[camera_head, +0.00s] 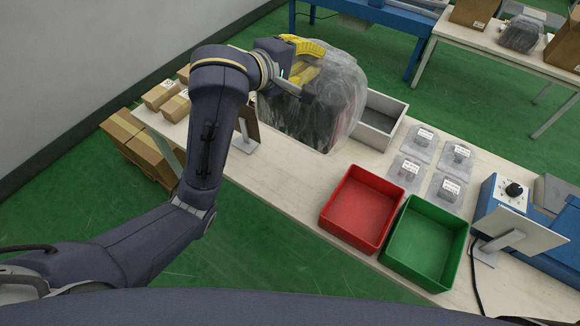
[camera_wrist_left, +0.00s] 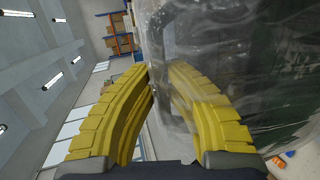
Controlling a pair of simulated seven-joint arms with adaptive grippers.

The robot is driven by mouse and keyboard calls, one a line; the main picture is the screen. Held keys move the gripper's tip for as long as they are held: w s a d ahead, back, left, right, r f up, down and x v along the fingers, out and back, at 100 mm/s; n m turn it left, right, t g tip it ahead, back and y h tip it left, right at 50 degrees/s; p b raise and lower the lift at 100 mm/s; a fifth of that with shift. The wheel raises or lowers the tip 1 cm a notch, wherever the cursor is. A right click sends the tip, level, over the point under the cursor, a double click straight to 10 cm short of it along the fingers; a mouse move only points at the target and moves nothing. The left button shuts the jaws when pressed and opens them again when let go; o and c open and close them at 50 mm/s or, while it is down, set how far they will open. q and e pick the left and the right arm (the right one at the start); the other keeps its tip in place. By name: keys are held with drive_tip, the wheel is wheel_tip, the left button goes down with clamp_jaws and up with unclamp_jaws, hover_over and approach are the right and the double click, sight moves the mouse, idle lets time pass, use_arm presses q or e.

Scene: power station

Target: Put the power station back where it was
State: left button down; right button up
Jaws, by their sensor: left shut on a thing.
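The power station (camera_head: 335,98) is a bulky dark unit wrapped in clear plastic film. In the head view it is above the back part of the table, in front of a grey bin. My left gripper (camera_head: 318,62), with yellow fingers, is shut on its upper left side. In the left wrist view the wrapped power station (camera_wrist_left: 250,60) fills the right side, and the yellow fingers of the left gripper (camera_wrist_left: 160,85) close at its edge. Whether its underside touches the table is hidden. My right gripper is not in view.
A grey bin (camera_head: 383,117) stands behind the power station. A red bin (camera_head: 361,205) and a green bin (camera_head: 426,243) are at the table's front. Cardboard boxes (camera_head: 163,93) are at left. A blue device (camera_head: 503,200) stands at right.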

use_arm(q)
drive_tip(key=shift+s+a+r, duration=0.25)
drive_tip(key=shift+s+r, duration=0.05)
drive_tip(key=shift+s, duration=0.35)
drive_tip(key=shift+f, duration=0.1)
drive_tip(key=shift+t+h, duration=0.3)
drive_tip(key=shift+w+f, duration=0.1)
drive_tip(key=shift+f, duration=9.9)
drive_tip(key=c, duration=1.5)
unclamp_jaws()
drive_tip(key=shift+f, duration=0.3)
drive_tip(key=shift+a+r, duration=0.1)
